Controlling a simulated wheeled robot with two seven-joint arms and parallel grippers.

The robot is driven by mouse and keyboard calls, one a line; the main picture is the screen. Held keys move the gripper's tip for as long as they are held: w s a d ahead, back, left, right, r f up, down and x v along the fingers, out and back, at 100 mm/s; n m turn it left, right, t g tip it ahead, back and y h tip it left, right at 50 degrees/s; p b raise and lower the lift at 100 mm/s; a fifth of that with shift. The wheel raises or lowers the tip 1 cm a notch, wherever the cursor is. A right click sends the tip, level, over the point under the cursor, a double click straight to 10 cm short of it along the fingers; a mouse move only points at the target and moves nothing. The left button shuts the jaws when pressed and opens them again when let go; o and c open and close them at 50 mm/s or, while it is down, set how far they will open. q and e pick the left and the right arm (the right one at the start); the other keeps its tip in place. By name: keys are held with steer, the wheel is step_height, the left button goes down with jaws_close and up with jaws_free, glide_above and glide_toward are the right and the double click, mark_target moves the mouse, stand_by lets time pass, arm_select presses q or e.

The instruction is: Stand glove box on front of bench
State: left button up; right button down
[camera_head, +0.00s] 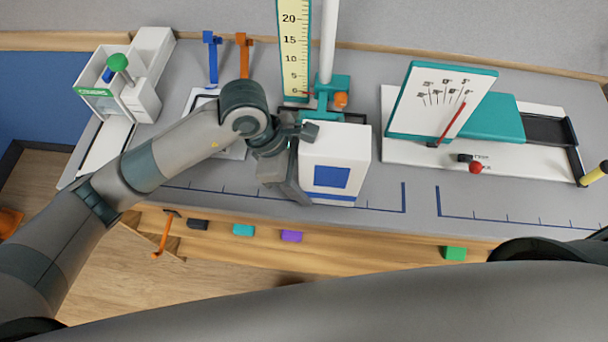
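A white box with a blue square and a blue stripe (335,177), which I take for the glove box, stands upright near the front edge of the grey bench (225,184), right of the bench's middle left section. My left gripper (303,165) is at its left side. Its fingers are spread apart, one by the box's upper left corner and one along its lower left edge. I cannot tell whether they clamp the box or whether its base touches the bench. My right gripper is out of view.
Behind the box stand a yellow ruler (294,45) and a white post in a teal clamp (325,103). A tilted white panel (425,110) stands on the right. A white device with a green knob (118,62) is at the left. Coloured blocks sit along the wooden front ledge (340,262).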

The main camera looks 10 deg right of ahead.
arm_select(q)
steer(key=shift+f, duration=0.3)
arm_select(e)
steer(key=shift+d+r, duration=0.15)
arm_select(q)
steer(key=shift+f, duration=0.1)
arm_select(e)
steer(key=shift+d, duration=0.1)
arm_select(q)
steer(key=shift+f, duration=0.1)
steer(key=o, duration=1.3)
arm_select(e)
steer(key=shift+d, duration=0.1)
